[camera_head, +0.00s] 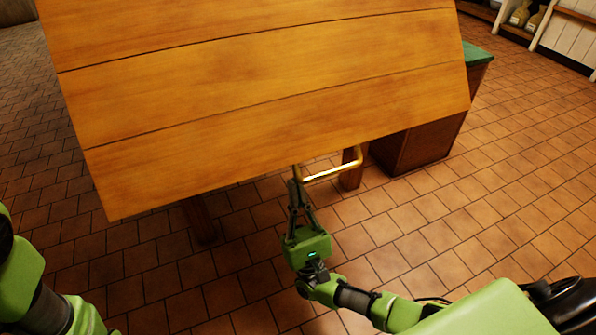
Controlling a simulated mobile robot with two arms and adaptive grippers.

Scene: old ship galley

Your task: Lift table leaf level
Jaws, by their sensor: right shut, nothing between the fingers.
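The wooden table leaf (270,80) is a broad plank panel across the upper middle. It looks tilted, with its near edge running obliquely from lower left to upper right. A brass bar handle (332,172) sticks out from the near edge. My right gripper (296,184) points up at the leaf's near edge, by the handle's left end. Its fingers are shut with nothing between them. I cannot tell whether the fingertips touch the leaf or handle. Part of my left arm shows at the lower left, but its gripper is out of view.
A dark wooden cabinet (425,145) with a green top (476,55) stands behind the leaf's right end. A wooden leg (201,220) shows under the leaf. Shelves with jars (520,14) line the back right. The tiled floor (530,180) at right is clear.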

